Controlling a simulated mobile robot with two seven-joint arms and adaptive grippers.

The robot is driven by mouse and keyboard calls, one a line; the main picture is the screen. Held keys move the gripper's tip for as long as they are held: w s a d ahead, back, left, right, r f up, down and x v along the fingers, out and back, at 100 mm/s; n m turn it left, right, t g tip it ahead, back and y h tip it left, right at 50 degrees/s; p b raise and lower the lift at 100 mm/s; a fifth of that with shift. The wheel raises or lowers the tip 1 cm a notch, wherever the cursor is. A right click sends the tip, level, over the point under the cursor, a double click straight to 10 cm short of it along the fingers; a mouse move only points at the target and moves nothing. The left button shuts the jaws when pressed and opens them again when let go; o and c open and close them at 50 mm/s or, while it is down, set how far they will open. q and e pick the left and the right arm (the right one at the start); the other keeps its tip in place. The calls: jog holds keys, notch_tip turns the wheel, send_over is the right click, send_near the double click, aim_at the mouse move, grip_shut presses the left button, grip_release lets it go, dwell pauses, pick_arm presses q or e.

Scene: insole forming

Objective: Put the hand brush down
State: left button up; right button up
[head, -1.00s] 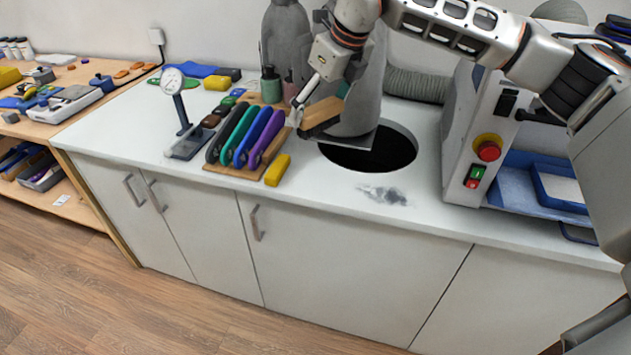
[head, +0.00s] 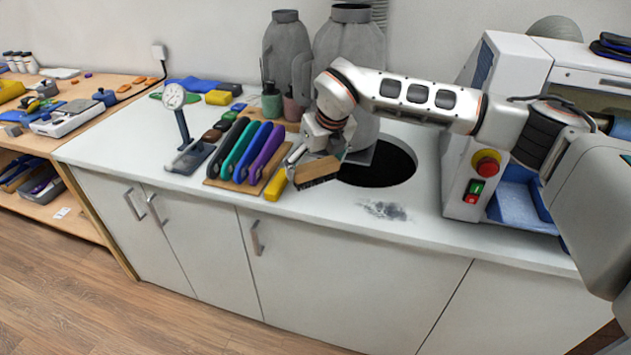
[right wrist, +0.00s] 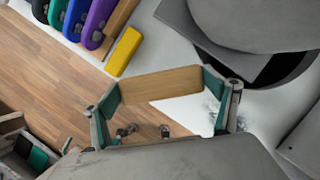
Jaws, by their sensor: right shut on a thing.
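The hand brush (head: 317,172) has a light wooden back and dark bristles that point down. My right gripper (head: 312,158) is shut on it and holds it, slightly tilted, over the white worktop between the yellow block and the round dark opening. In the right wrist view the brush's wooden back (right wrist: 160,84) spans between the two fingers of my right gripper (right wrist: 165,100). Whether the bristles touch the worktop I cannot tell. My left gripper is not in view.
A yellow block (head: 275,186) and a rack of coloured insoles (head: 250,150) stand just left of the brush. The round opening (head: 385,165) lies right of it. A grey dust patch (head: 384,210) marks the worktop (head: 330,212), whose front is otherwise clear.

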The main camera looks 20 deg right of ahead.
aim_at(315, 182)
jog(key=shift+f, duration=2.7)
jog(key=shift+f, duration=0.2)
jog(key=o, duration=1.2)
jog(key=shift+r, duration=0.1)
